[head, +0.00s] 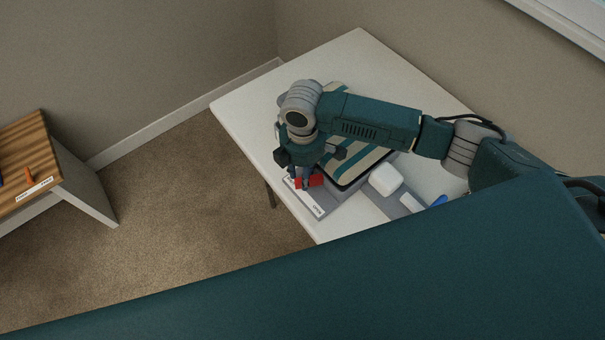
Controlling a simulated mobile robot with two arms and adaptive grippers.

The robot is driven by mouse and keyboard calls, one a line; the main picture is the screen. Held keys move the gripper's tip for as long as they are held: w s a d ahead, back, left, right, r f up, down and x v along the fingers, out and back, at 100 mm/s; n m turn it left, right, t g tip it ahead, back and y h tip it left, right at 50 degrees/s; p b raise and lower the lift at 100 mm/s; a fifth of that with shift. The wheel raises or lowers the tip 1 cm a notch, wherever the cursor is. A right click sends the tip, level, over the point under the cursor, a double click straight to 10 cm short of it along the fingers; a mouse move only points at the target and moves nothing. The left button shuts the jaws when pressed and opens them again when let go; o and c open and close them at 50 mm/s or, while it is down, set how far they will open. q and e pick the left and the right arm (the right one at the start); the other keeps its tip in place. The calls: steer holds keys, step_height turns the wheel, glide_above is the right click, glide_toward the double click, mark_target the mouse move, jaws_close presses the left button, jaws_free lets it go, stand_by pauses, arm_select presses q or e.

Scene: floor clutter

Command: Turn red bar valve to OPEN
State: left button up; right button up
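The red bar valve (316,180) sits on a pale plate (309,201) at the near left edge of the white table. Small dark lettering shows at both ends of the plate; the near end seems to read OPEN. My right gripper (305,184) points down from above, with its fingertips at the red bar. The fingers and wrist cover part of the bar, so its exact angle is hard to read. I cannot tell whether the fingers are closed on it or only beside it. My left gripper is not in view.
A striped teal-and-cream item (352,170) lies behind the valve, partly under my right arm. A white rounded block (385,179) and a blue item (439,201) are to the right on the white table (245,105). A wooden-topped stand (27,150) is far left. Carpet between is clear.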

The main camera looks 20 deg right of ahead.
steer(key=shift+s+f, duration=0.2)
steer(key=shift+f, duration=0.5)
steer(key=shift+w, duration=0.1)
jaws_close()
